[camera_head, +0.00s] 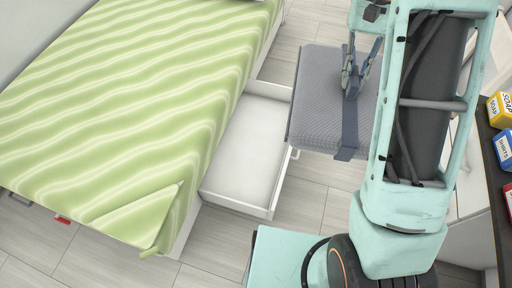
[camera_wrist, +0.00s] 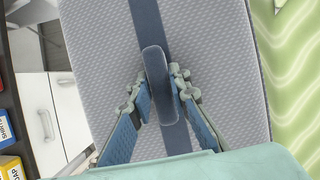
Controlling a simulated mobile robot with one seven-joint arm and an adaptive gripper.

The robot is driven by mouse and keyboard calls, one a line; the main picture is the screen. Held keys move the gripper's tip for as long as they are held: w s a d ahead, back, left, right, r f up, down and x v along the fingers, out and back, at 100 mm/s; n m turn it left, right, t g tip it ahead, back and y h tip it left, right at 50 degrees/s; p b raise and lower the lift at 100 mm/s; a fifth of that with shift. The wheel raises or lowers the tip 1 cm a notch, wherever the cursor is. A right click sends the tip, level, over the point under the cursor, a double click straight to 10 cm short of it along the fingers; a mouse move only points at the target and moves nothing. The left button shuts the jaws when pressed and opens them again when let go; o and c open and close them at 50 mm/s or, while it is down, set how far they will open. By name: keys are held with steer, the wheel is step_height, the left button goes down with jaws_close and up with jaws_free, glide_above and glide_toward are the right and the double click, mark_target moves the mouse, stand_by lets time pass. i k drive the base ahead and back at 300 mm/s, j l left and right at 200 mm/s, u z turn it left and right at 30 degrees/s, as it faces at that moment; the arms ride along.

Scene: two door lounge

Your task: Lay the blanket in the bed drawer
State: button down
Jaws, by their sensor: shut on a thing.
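The grey folded blanket (camera_head: 318,95) with a dark blue strap hangs from my gripper (camera_head: 350,85), to the right of the bed. In the wrist view, the blanket (camera_wrist: 100,60) fills the middle and my gripper (camera_wrist: 160,95) is shut on the blue handle (camera_wrist: 155,65) of its strap. The white bed drawer (camera_head: 245,155) is pulled out from under the bed and looks empty in its visible part. The blanket is above the floor and beside the drawer, its left edge near the drawer's right side. The drawer's far end is partly hidden.
The bed (camera_head: 120,100) has a green wavy cover whose corner hangs over the near edge. At the right, a dark shelf (camera_head: 490,150) holds several colored boxes, some marked soap. Pale plank floor (camera_head: 310,205) is free between the drawer and my arm.

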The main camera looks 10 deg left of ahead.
mark_target(246, 171)
steer(key=k+j+u, duration=0.15)
steer(key=k+j, duration=0.65)
steer(key=j, duration=0.15)
